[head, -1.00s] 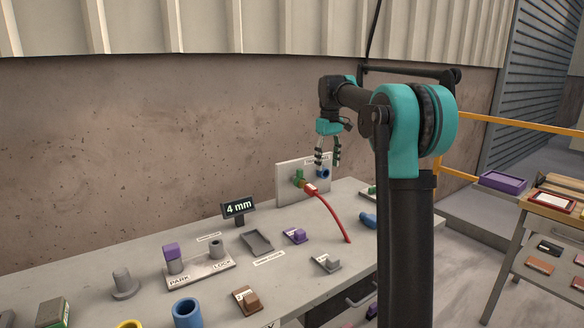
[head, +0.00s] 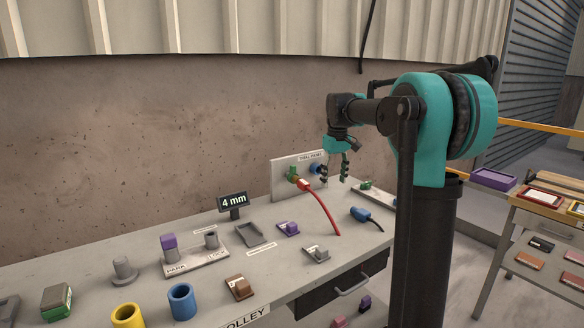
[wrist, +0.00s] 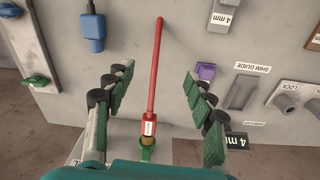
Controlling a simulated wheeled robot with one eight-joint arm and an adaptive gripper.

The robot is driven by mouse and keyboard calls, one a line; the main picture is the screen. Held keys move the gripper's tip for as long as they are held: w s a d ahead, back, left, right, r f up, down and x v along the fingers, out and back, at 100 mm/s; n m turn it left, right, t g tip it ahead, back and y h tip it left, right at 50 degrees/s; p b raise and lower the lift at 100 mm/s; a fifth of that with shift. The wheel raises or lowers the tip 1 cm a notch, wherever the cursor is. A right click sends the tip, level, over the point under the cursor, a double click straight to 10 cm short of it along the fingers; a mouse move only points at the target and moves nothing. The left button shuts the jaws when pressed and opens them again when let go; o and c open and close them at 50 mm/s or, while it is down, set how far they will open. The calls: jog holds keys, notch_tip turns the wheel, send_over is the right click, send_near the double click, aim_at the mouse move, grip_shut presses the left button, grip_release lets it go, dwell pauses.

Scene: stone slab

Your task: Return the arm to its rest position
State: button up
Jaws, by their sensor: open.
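My gripper (head: 334,168) is open and empty in the head view. It hangs above the stone slab bench (head: 215,288), in front of the upright white panel (head: 283,181). In the wrist view my gripper (wrist: 158,108) has its fingers spread, with a red plug (wrist: 149,128) and its cable seen between them and farther off. In the head view the red plug (head: 304,185) sits at the panel's green socket (head: 293,176), its red cable (head: 323,212) running down to the bench. The fingers partly cover the panel's blue socket.
A blue plug (head: 362,214) lies on the bench right of the red cable. A 4 mm display (head: 233,200), a grey tray (head: 252,235), and blue (head: 183,301) and yellow (head: 128,316) cups stand on it. A side table with colored trays (head: 540,197) is at right.

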jog(key=s+d+f+m+t, duration=0.1)
jog(key=s+d+f+m, duration=0.1)
jog(key=s+f, duration=1)
jog(key=s+d+f+m+t, duration=0.2)
jog(key=s+f, duration=1.1)
jog(key=s, duration=0.7)
jog(key=shift+d+m, duration=0.35)
jog(key=shift+m, duration=0.45)
jog(key=shift+c, duration=0.3)
